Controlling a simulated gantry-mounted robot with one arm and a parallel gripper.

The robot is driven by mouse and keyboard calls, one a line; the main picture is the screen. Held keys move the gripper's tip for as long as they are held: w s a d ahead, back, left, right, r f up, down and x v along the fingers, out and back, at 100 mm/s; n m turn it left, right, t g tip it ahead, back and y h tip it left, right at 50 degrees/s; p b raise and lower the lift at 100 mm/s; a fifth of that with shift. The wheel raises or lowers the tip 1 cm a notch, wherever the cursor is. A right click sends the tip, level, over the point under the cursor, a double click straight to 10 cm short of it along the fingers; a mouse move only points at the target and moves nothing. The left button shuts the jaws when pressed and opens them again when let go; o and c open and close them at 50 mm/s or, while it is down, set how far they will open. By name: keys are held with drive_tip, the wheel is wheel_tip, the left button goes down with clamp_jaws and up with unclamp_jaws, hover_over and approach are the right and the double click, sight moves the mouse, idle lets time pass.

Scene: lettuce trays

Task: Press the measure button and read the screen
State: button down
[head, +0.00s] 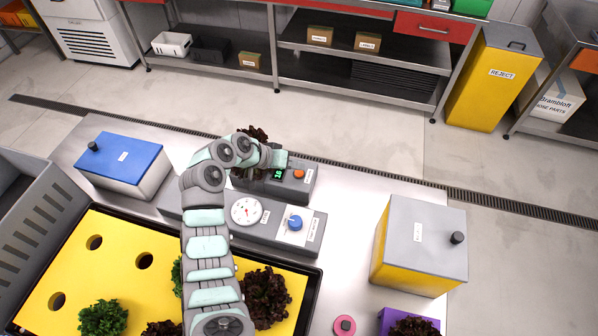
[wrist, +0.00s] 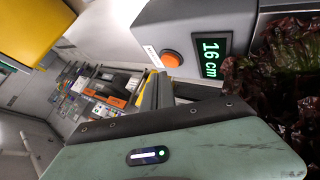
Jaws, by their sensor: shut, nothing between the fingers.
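The grey measuring device (head: 300,192) stands behind the dial unit, partly covered by my arm. Its orange measure button (head: 299,174) is to the right of its small screen (head: 279,174). In the wrist view the screen (wrist: 211,57) is lit green and reads "16 cm", and the orange button (wrist: 171,59) is fully visible beside a small label. My gripper (wrist: 157,90) is shut and empty, its fingers just short of the button in the picture; I cannot tell whether they touch it. A dark red lettuce (wrist: 285,75) is beside the screen.
A unit with a round dial (head: 246,211) and blue knob (head: 295,222) lies in front of the device. A blue-topped box (head: 120,157) stands left, a grey-topped yellow box (head: 425,235) right. The yellow lettuce tray (head: 75,265) fills the lower left.

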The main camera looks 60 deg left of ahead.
sight(296, 174)
wheel_tip(296, 174, up, 5)
drive_tip(key=shift+f+p, duration=0.1)
drive_tip(key=shift+p, duration=1.15)
